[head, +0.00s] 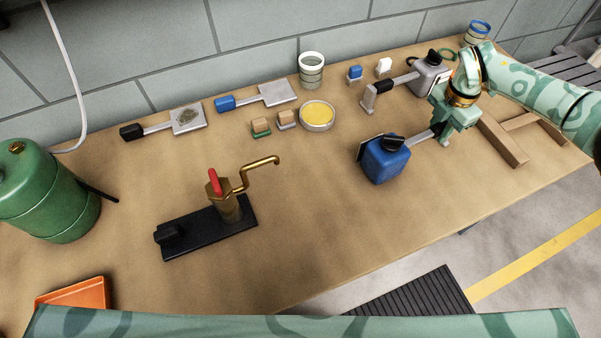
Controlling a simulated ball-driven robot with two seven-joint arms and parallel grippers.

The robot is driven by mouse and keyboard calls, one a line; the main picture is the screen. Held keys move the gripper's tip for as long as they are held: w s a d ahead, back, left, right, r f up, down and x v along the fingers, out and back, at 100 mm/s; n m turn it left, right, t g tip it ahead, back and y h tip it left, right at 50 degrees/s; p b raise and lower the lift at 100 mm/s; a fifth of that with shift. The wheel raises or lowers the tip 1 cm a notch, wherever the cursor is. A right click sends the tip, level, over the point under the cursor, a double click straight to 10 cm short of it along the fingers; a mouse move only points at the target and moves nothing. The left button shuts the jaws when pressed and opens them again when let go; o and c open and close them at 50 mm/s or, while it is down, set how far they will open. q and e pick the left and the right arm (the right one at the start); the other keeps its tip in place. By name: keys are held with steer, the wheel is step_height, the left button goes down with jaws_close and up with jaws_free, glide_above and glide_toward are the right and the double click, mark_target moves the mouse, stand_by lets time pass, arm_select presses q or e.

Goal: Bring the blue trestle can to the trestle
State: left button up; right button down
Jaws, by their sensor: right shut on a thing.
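The blue can (386,161), with a black cap, is right of the middle of the table in the head view. A low wooden frame (503,142), which looks like the trestle, lies just right of the gripper, partly under my right arm. My left gripper is out of view.
A grey can (431,76) with a bar stands behind my right gripper. A yellow-filled dish (318,115), a white-rimmed cup (311,70) and small blocks are at the back. A brass crank pump (226,205) and green tank (45,195) stand left. The front middle is clear.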

steer(key=shift+w+d+f+b, duration=0.1)
steer(key=shift+w+d+b, duration=0.3)
steer(key=shift+d, duration=0.6)
steer(key=shift+w+d+b, duration=0.25)
steer(key=shift+d+b, duration=0.3)
steer(key=shift+d, duration=0.4)
steer(key=shift+w+d+f+b, duration=0.1)
steer(key=shift+w+d+b, duration=0.3)
steer(key=shift+d, duration=0.6)
steer(key=shift+w+d+r, duration=0.1)
steer(key=shift+d+r, duration=0.05)
steer(key=shift+d, duration=0.25)
steer(key=c, duration=1.1)
jaws_free()
steer(key=shift+r, duration=0.1)
